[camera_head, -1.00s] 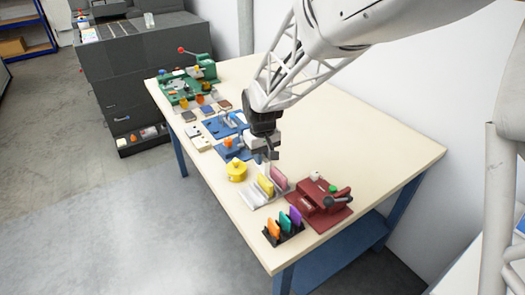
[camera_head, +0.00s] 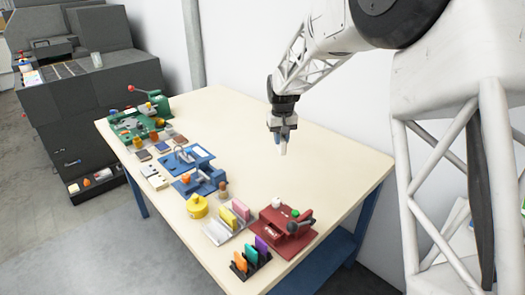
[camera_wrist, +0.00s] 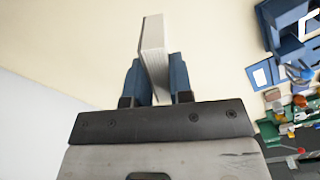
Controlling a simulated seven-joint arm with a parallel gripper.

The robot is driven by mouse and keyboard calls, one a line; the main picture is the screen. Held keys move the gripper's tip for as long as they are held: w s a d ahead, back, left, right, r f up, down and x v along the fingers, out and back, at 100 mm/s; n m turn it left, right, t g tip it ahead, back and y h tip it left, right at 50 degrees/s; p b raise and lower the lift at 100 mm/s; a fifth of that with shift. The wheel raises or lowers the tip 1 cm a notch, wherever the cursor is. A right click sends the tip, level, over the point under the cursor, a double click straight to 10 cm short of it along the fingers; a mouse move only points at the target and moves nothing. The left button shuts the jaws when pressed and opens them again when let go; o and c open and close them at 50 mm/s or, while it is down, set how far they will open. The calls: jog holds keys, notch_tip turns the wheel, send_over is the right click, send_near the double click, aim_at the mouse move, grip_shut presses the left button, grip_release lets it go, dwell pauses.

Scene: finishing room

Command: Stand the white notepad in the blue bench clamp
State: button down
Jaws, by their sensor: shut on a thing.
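My gripper (camera_head: 282,136) is raised above the bare middle-right part of the bench. It is shut on the white notepad (camera_head: 284,150), which hangs below the fingers, clear of the bench top. In the wrist view the notepad (camera_wrist: 152,34) stands out past the blue fingertips (camera_wrist: 155,62), pinched between them and slightly tilted. The blue bench clamp (camera_head: 198,180) is to the left of and below my gripper in the head view, apart from the notepad. A blue body, seemingly the clamp (camera_wrist: 286,22), shows at the wrist view's top right, cut off by the edge.
A light rack (camera_head: 214,233) holds a yellow and a pink pad. A red clamp (camera_head: 280,232), a dark rack (camera_head: 240,268) of coloured pads and a yellow pot (camera_head: 197,206) stand nearby. A green fixture (camera_head: 140,122) is at the far end. The bench's wall side is clear.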

jog(key=w+d+r+m, duration=0.1)
jog(key=w+d, duration=0.4)
jog(key=d, duration=0.1)
jog(key=s+a+f+n, duration=0.1)
jog(key=a+f+n, duration=0.1)
jog(key=a, duration=0.9)
jog(key=s+a+f+n, duration=0.1)
jog(key=a+f, duration=0.3)
jog(key=a, duration=0.7)
jog(key=s+a+f+n, duration=0.1)
jog(key=a+n, duration=0.3)
jog(key=a, duration=0.7)
jog(key=shift+a+f, duration=0.3)
jog(key=shift+f, duration=0.6)
jog(key=shift+f, duration=0.2)
jog(key=shift+f, duration=2.7)
jog(key=shift+f, duration=0.65)
jog(key=c, duration=1.3)
grip_release()
